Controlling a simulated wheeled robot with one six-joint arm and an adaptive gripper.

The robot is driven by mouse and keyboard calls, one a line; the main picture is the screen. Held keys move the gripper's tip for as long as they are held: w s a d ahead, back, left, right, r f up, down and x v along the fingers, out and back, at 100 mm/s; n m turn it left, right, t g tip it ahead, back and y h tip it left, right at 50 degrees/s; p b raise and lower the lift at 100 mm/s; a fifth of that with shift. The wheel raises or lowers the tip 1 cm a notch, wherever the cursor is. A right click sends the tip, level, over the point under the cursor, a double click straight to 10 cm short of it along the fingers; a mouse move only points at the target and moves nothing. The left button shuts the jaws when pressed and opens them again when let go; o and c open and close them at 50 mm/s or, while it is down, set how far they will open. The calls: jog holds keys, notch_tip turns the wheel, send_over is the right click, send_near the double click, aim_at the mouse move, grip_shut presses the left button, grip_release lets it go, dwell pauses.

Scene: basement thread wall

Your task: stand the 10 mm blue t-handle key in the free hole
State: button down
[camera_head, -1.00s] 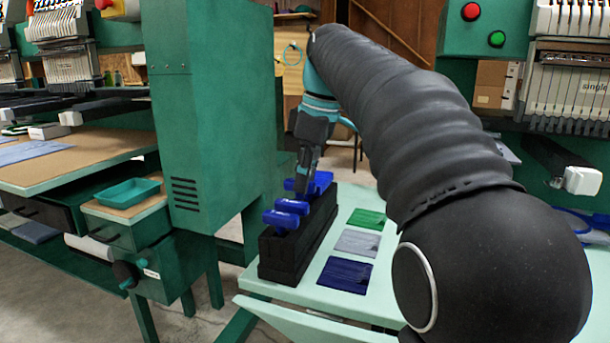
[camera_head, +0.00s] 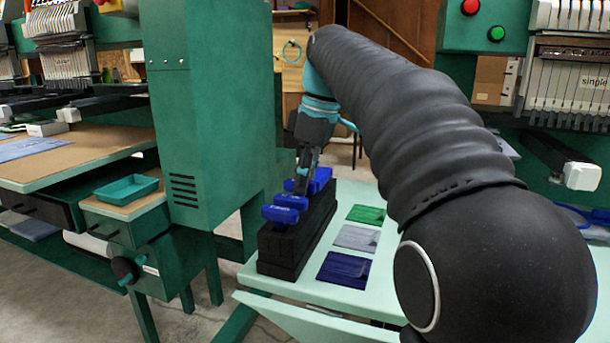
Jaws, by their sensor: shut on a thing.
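Several blue t-handle keys stand in a row in a long black block (camera_head: 290,250) on the pale green table. The nearest handle (camera_head: 280,214) sits at the block's front end, with another handle (camera_head: 291,202) just behind it. A further blue handle (camera_head: 321,177) shows at the back. My gripper (camera_head: 304,184) points down over the block and is shut on a blue t-handle key (camera_head: 290,185) among these handles. The sizes on the handles are too small to read. The free hole and the key shafts are hidden by the handles and the block.
Green, grey and dark blue cloth patches (camera_head: 345,270) lie on the table (camera_head: 300,298) right of the block. A tall green machine cabinet (camera_head: 210,120) stands close on the left. A teal tray (camera_head: 127,188) sits on a lower cabinet further left.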

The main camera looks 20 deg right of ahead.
jog(key=shift+f, duration=0.4)
jog(key=c, duration=1)
grip_release()
jog(key=shift+r, duration=0.1)
jog(key=shift+r, duration=0.1)
